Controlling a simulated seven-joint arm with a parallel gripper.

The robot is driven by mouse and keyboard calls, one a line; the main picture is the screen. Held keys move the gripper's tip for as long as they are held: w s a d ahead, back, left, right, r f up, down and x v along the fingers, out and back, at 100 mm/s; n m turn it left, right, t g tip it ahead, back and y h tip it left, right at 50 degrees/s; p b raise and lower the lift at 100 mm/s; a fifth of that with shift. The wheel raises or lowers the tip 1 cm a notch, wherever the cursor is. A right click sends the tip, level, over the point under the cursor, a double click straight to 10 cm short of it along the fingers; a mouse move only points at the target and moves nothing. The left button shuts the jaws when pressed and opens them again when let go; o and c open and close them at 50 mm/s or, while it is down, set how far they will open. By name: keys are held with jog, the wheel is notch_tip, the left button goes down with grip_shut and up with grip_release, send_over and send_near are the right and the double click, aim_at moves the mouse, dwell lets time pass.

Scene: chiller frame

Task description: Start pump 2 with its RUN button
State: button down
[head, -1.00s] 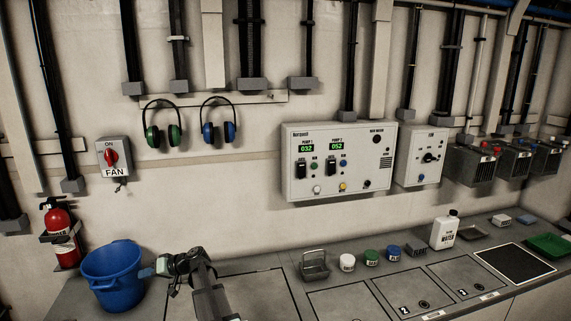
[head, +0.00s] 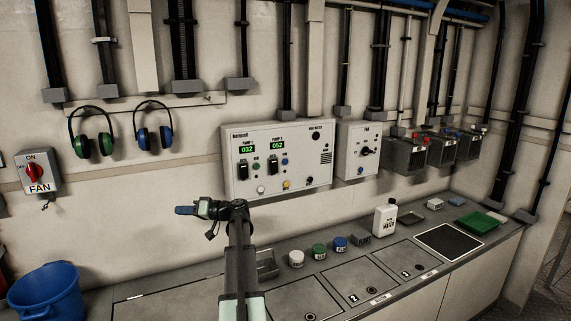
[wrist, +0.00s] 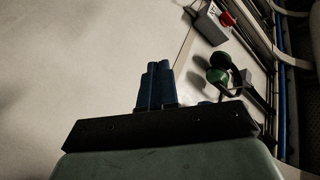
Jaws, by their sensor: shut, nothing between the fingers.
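The white pump panel (head: 240,197) hangs on the wall in the middle of the head view. Its PUMP 2 display (head: 277,146) reads 052, and the PUMP 1 display (head: 247,149) reads 032. Below the PUMP 2 display are a black switch (head: 271,165) and a small blue button (head: 285,161); a green button (head: 256,166) is on the PUMP 1 side. The small button labels are too small to read. My gripper (head: 180,210) is left of and below the panel, apart from it, pointing left with blue fingers shut and empty. The fingers also show in the wrist view (wrist: 155,86).
Several jars and a white bottle (head: 384,222) stand on the counter (head: 180,301) below. Ear defenders (head: 154,137) hang left. The wall between gripper and panel is clear.

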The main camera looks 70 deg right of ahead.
aim_at(285, 162)
jog(key=s+d+r+t+h, duration=0.1)
jog(key=s+d+r+h, duration=0.1)
jog(key=s+d+r, duration=0.65)
jog(key=s+d+r+t+h, duration=0.1)
jog(key=s+d+r, duration=0.2)
jog(key=s+d, duration=0.9)
jog(key=s+d+f+m+g, duration=0.1)
jog(key=s+d+f+g, duration=0.1)
jog(key=s+d, duration=0.6)
jog(key=s+f, duration=0.1)
jog(key=s, duration=0.5)
jog(key=shift+s+d+f+m+h, duration=0.15)
jog(key=shift+m+h, duration=0.25)
jog(key=shift+w+d, duration=3.1)
jog(key=shift+w, duration=0.1)
jog(key=shift+w+d, duration=0.1)
jog(key=shift+d, duration=0.05)
jog(key=shift+w+d, duration=0.15)
jog(key=shift+w, duration=0.05)
